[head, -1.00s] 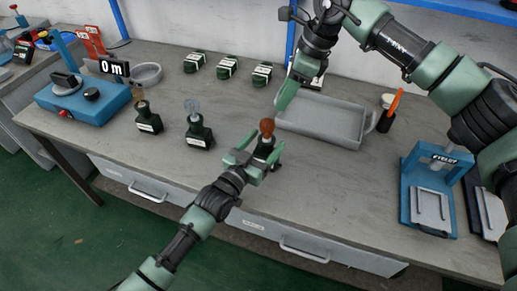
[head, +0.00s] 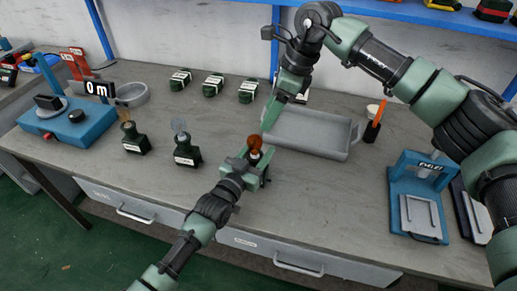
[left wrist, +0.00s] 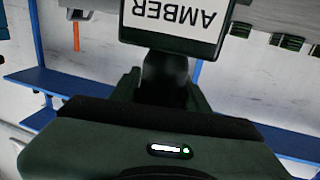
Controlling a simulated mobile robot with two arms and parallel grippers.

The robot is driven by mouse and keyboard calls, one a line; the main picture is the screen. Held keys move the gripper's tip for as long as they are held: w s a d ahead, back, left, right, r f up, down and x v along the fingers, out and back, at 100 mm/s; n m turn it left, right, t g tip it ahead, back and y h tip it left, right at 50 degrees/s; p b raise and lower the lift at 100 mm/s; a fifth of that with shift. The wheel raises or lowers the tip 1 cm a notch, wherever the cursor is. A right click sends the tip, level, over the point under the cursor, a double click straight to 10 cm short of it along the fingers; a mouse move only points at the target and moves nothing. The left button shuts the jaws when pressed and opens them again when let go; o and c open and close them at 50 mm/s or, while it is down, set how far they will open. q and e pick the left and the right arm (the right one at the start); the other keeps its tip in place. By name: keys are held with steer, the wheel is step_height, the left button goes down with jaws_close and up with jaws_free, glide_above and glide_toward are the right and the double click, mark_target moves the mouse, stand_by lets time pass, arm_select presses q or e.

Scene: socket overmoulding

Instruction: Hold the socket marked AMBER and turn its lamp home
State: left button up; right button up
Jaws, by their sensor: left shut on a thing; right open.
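My left gripper (head: 245,170) is shut on a dark socket (head: 262,158) near the table's front middle. A reddish-orange lamp (head: 255,143) stands upright in its top. In the left wrist view the socket's white label (left wrist: 172,18) reads AMBER, upside down. My right gripper (head: 269,118) is open and points down just above and right of the lamp. I cannot tell whether it touches the lamp. Two other dark sockets stand to the left: one (head: 136,145) with a brownish-yellow lamp (head: 128,128), one (head: 187,156) with a clear lamp (head: 179,125).
A grey tray (head: 310,148) lies behind and right of the held socket. Several dark labelled blocks (head: 213,85) stand at the back. A blue device (head: 68,118) is at left, a blue press (head: 420,190) at right.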

mark_target(258, 137)
steer(key=shift+m+t, duration=0.3)
steer(key=shift+m, duration=0.4)
steer(key=x, duration=1.2)
steer(key=shift+s, duration=0.3)
jaws_close()
